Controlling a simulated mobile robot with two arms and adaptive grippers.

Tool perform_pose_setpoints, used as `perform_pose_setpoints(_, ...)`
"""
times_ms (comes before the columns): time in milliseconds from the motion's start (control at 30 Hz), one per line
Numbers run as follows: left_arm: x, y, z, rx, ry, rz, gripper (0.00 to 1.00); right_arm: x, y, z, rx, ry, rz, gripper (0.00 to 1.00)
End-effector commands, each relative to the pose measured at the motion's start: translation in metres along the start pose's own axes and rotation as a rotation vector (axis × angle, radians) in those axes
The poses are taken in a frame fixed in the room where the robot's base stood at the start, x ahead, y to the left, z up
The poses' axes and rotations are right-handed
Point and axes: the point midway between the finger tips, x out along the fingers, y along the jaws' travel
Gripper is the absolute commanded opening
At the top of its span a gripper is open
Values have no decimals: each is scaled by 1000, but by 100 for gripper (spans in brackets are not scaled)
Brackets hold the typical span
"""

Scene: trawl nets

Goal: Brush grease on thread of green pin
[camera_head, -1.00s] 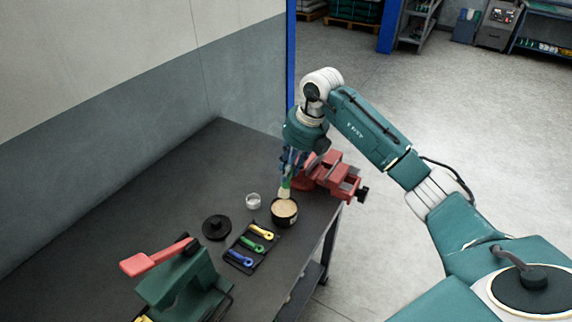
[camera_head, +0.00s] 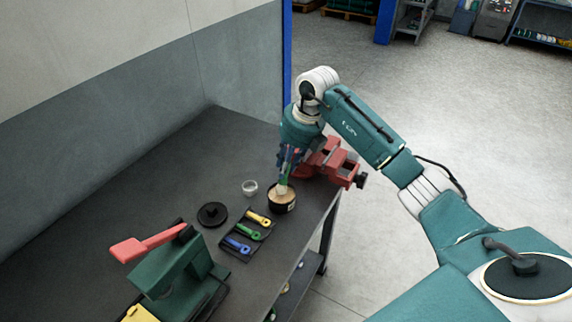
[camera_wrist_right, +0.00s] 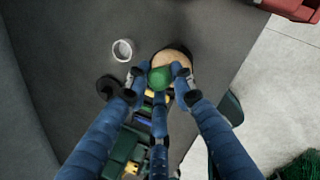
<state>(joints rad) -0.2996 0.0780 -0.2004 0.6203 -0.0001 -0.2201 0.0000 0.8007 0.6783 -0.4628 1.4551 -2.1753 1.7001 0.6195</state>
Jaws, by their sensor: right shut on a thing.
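My right gripper (camera_head: 287,168) points down over the grease tin, shut on a brush with a green handle (camera_wrist_right: 160,78). The brush's pale bristles (camera_head: 282,189) are at the tin's mouth; the head view suggests they touch the tan grease, but contact is not clear. The round black tin (camera_head: 283,206) stands near the table edge. The green pin (camera_head: 249,233) lies in a black tray (camera_head: 229,253), between a yellow pin (camera_head: 259,219) and a blue pin (camera_head: 237,244). Its thread is too small to make out. My left gripper is out of view.
A red vise (camera_head: 331,165) stands just behind the tin. A small clear cup (camera_head: 249,187) and a black lid (camera_head: 212,215) lie to the left. A green device with a red handle (camera_head: 147,244) is at the front left. The back of the table is bare.

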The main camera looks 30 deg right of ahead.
Motion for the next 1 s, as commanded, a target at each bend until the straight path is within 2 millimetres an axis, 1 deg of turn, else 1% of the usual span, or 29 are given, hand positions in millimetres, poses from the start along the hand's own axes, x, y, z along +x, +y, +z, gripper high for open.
perform_pose_setpoints(1000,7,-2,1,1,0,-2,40,9,-2,-1,1,-1,0,0)
